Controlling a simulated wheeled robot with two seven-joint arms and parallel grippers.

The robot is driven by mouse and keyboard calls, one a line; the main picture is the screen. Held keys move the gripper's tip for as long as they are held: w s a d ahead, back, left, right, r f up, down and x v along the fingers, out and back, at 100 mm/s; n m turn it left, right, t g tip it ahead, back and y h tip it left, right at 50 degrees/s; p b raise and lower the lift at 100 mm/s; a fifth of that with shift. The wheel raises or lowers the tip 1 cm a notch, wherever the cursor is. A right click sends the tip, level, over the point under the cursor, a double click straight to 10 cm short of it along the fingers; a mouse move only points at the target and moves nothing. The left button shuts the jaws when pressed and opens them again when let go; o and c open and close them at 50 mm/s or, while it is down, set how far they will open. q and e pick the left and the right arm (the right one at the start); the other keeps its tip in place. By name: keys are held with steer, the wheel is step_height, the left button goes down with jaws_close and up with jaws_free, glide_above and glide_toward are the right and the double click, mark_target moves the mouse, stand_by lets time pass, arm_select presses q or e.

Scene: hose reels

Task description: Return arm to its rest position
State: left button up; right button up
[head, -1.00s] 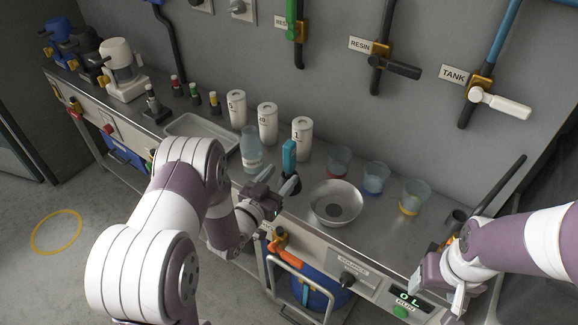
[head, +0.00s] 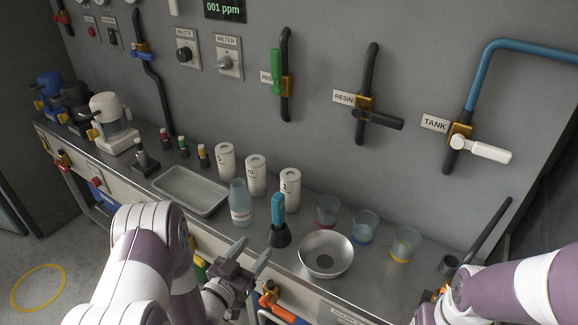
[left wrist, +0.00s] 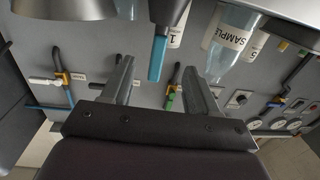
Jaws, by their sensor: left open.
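My left gripper (head: 247,261) is open and empty. It is in front of the steel counter's (head: 175,233) front edge, left of and nearer than a blue-handled tool (head: 278,208) that stands upright in a dark base. In the left wrist view the two fingers (left wrist: 160,85) are spread apart, with the blue handle (left wrist: 158,58) beyond them. My right arm (head: 510,287) comes in from the right; its gripper is not clearly visible at the bottom edge.
A clear bottle (head: 240,203), several white canisters (head: 256,176), a metal bowl (head: 326,254), cups (head: 365,227) and a tray (head: 190,191) stand on the counter. Wall valves include a green handle (head: 276,73), a black lever (head: 381,119) and a white lever (head: 482,150).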

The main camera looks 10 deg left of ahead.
arm_select(q)
step_height(320, 180, down, 8)
steer(key=s+a+n+g+y, duration=0.1)
steer(key=s+a+g+y, duration=0.1)
steer(key=g, duration=0.3)
steer(key=s+a+n+g+y+p, duration=0.2)
steer(key=s+a+g+y+p, duration=0.1)
steer(key=s+g, duration=0.35)
steer(key=s+d+r+g+p, duration=0.1)
steer(key=s+d+r+p, duration=0.1)
steer(key=r, duration=0.5)
steer(key=s+d+r+g+p, duration=0.2)
steer(key=r+p, duration=0.1)
steer(key=r, duration=0.5)
steer(key=s+d+r+g+p, duration=0.1)
steer(key=s+d+r+p, duration=0.1)
steer(key=r, duration=0.6)
steer(key=shift+p, duration=0.7)
steer(key=shift+s+d, duration=0.1)
steer(key=shift+d, duration=0.05)
